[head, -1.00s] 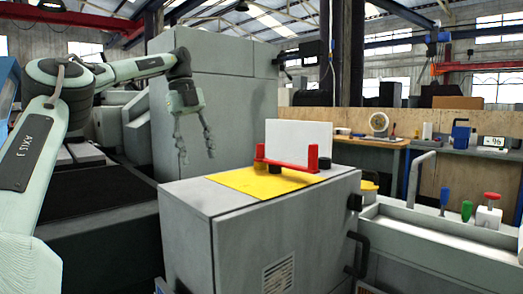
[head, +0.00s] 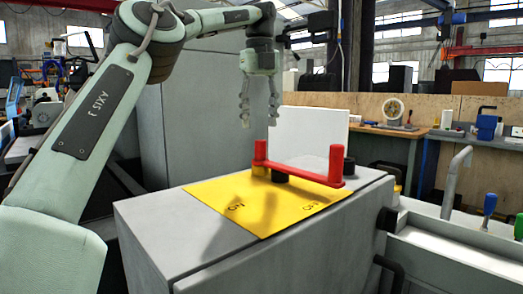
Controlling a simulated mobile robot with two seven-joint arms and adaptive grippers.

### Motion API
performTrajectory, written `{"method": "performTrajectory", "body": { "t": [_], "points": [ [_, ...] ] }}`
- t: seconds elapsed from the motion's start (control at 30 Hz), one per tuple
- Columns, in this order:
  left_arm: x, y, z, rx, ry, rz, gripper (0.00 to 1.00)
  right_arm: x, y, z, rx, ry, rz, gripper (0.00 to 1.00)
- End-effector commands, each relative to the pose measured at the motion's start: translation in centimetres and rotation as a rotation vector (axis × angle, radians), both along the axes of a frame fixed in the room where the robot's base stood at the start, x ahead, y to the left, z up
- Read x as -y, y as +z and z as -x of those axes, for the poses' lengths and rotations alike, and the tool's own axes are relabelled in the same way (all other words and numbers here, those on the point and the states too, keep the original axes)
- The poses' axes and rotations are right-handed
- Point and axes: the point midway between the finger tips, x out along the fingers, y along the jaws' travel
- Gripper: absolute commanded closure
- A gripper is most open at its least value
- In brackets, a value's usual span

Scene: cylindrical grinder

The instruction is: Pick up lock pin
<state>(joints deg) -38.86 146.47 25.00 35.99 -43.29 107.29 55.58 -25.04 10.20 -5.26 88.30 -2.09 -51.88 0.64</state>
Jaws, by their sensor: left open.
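A red bar with an upright post at each end (head: 300,170) sits over the yellow ON/OFF plate (head: 285,222) on top of a grey cabinet (head: 160,225). A short black knob (head: 279,177) shows under the bar, and another black knob (head: 349,167) stands by its right post. I cannot tell for sure which of these is the lock pin. My left gripper (head: 259,132) points down above the bar's left post. Its fingers are spread and empty, apart from the red bar. My right gripper is not in view.
A white upright panel (head: 315,128) stands right behind the red bar. A bench (head: 400,132) with a round dial device (head: 393,110) and a blue item (head: 487,127) is at the back right. A grey bent pipe (head: 455,182) rises at the right.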

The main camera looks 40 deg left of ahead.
Motion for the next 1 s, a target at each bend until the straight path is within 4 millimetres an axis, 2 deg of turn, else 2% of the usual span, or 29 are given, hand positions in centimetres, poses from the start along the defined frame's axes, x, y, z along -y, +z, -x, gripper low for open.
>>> {"method": "performTrajectory", "body": {
  "t": [0.27, 0.6, 0.9, 1.0],
  "points": [
    [-0.1, -2.6, -0.2, -0.002, -0.001, 0.0, 0.51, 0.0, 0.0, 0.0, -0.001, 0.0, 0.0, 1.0],
    [-0.7, -7.1, -1.1, -0.002, -0.001, 0.002, 0.51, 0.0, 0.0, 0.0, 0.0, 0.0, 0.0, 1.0],
    [-0.6, -7.6, -1.1, 0.0, 0.0, 0.0, 0.51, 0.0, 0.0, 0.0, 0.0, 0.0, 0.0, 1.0],
    [-0.6, -7.6, -1.1, 0.0, 0.0, 0.0, 0.62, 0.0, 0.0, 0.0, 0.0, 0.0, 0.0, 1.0]
  ]
}}
